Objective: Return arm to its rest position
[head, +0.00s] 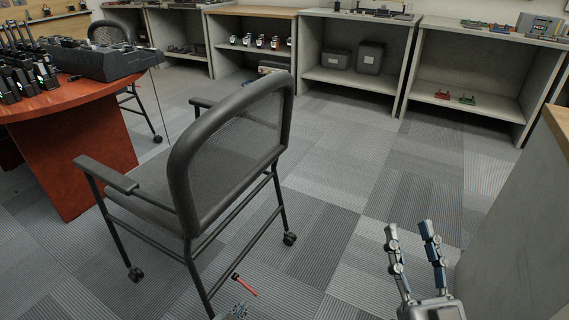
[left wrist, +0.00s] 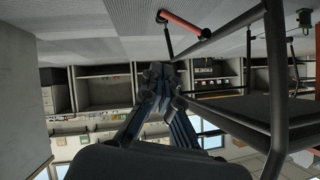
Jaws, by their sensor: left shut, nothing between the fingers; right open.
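My right gripper (head: 409,230) stands at the lower right of the head view, its two fingers apart and pointing up the picture, with carpet between them. It holds nothing. Only a small part of my left gripper (head: 238,311) shows at the bottom edge of the head view, beside the chair's lower frame. In the left wrist view, the left gripper (left wrist: 160,85) has its fingertips together with nothing between them. The rest of the left arm is hidden from the head view.
A black mesh chair (head: 235,150) stands close to my left gripper. A red rod-like piece (head: 246,287) is by its leg; I cannot tell what it rests on. A red-brown desk (head: 75,150) with radios is left. Grey shelves (head: 470,75) line the back. Carpet (head: 345,170) is clear mid-right.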

